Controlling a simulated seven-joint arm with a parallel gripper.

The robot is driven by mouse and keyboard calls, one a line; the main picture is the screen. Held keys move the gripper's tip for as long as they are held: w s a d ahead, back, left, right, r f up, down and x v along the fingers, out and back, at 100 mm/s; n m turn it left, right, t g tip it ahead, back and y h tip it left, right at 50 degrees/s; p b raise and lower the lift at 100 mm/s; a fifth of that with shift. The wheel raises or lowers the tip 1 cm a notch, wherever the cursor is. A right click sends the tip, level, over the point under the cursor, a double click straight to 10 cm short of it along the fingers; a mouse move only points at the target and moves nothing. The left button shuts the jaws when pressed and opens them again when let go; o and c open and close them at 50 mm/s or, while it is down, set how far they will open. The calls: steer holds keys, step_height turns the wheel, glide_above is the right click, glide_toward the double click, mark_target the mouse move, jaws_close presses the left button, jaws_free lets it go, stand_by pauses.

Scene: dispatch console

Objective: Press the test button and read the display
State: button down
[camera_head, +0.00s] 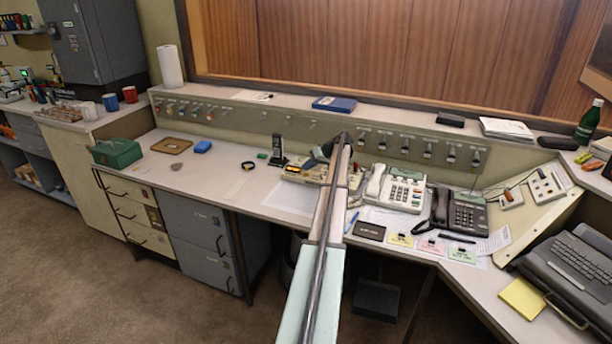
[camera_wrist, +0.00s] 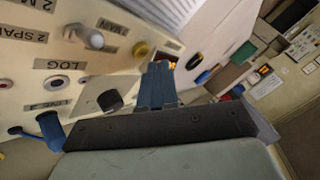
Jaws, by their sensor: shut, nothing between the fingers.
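In the wrist view my gripper (camera_wrist: 158,68) is shut and empty, its blue fingers close together over the edge of a cream control panel (camera_wrist: 28,105). A round yellowish button (camera_wrist: 141,49) sits just left of the fingertips; I cannot read a test label on it. A small display with an orange glow (camera_wrist: 172,60) shows at the fingertips, partly covered by them, and its reading is not legible. In the head view the cream device (camera_head: 299,170) on the desk is partly hidden behind my arm.
The panel carries a black knob (camera_wrist: 110,100), a blue lever (camera_wrist: 48,128) and a LOG label (camera_wrist: 59,64). On the desk, a beige telephone (camera_head: 402,188) and a dark telephone (camera_head: 466,212) stand right of my arm.

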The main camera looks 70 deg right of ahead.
mark_target(308, 174)
steer(key=shift+r, duration=2.5)
